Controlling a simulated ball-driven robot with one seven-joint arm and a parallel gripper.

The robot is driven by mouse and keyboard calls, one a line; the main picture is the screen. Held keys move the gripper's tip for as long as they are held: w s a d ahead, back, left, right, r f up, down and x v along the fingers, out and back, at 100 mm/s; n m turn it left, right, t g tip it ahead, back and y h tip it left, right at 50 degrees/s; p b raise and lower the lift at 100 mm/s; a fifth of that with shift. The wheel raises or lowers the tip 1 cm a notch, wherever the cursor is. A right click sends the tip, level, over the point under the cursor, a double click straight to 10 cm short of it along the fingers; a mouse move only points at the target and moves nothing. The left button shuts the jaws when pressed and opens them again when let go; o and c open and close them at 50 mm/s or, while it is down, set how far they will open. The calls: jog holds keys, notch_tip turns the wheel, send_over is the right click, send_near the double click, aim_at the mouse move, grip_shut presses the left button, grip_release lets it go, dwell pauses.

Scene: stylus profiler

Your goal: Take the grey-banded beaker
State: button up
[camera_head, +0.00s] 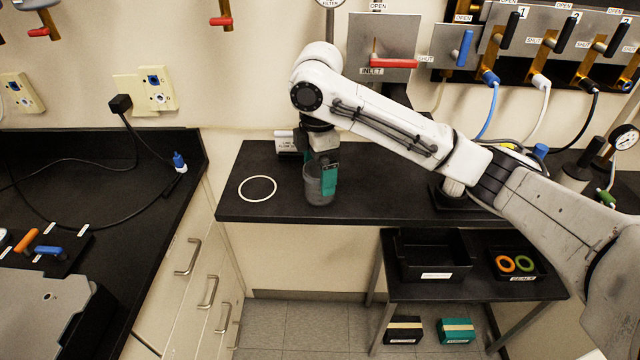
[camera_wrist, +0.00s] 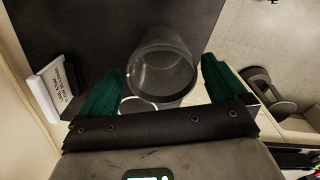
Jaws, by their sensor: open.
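The beaker (camera_head: 318,190) is a clear grey cup standing upright on the black bench, right of a white ring mark. My gripper (camera_head: 325,172) is over it, pointing down, with a green finger in front of the beaker's right side. In the wrist view the beaker (camera_wrist: 162,72) shows its round rim between the two green fingers of my open gripper (camera_wrist: 160,88). A grey band cannot be clearly made out.
The white ring (camera_head: 258,188) lies on the bench (camera_head: 370,204). A small white sign (camera_head: 287,143) stands behind the beaker, near the wall. A red-handled inlet valve (camera_head: 395,63) is on the wall above. A lower table holds a black bin (camera_head: 432,262). The bench's left front is clear.

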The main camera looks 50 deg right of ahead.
jog(key=shift+s+f, duration=0.1)
jog(key=shift+f, duration=1.6)
jog(key=c, duration=1.1)
notch_tip(320, 180, up, 10)
jog(key=shift+r, duration=0.1)
